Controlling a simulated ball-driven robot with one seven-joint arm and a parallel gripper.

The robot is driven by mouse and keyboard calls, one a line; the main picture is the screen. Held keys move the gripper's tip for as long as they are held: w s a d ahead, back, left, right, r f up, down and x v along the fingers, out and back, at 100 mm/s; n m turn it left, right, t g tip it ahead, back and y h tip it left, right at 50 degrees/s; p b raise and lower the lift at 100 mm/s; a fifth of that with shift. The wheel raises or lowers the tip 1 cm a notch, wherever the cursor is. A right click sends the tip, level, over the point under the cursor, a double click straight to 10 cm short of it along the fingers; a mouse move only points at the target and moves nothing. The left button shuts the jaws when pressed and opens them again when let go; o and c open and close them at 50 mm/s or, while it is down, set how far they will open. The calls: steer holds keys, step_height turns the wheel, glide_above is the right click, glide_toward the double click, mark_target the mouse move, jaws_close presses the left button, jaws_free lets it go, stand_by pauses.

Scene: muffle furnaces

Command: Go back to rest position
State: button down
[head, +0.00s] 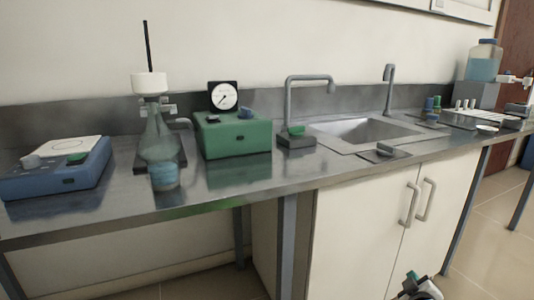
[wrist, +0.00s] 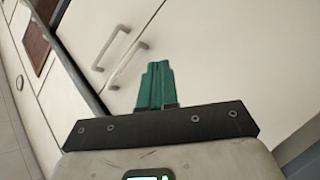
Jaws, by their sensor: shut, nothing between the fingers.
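My gripper (wrist: 157,85) shows in the wrist view with its green fingers pressed together and nothing between them. It points toward the white cabinet doors (wrist: 105,45) and their two grey handles, apart from them as far as I can tell. In the head view, part of my arm shows at the bottom edge, low in front of the cabinet (head: 365,225) and below the bench top. The fingertips are hard to make out there.
Floor (head: 495,235) is open at the right.

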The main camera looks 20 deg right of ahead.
steer(key=s+a+f+m+g+y, duration=0.2)
steer(key=s+a+f, duration=0.35)
steer(key=a, duration=0.35)
steer(key=s+a+f+m+g+y, duration=0.1)
steer(key=s+a+f+g+y, duration=0.25)
steer(key=s+a, duration=0.45)
steer(key=s+a+g+y, duration=0.4)
steer(key=s+a+g, duration=0.1)
steer(key=s+a, duration=1.1)
step_height(320, 180, up, 28)
steer(key=d+p, duration=0.1)
steer(key=p, duration=2.6)
steer(key=shift+s+d+n, duration=0.15)
steer(key=shift+s+n, duration=0.15)
steer(key=shift+n, duration=0.1)
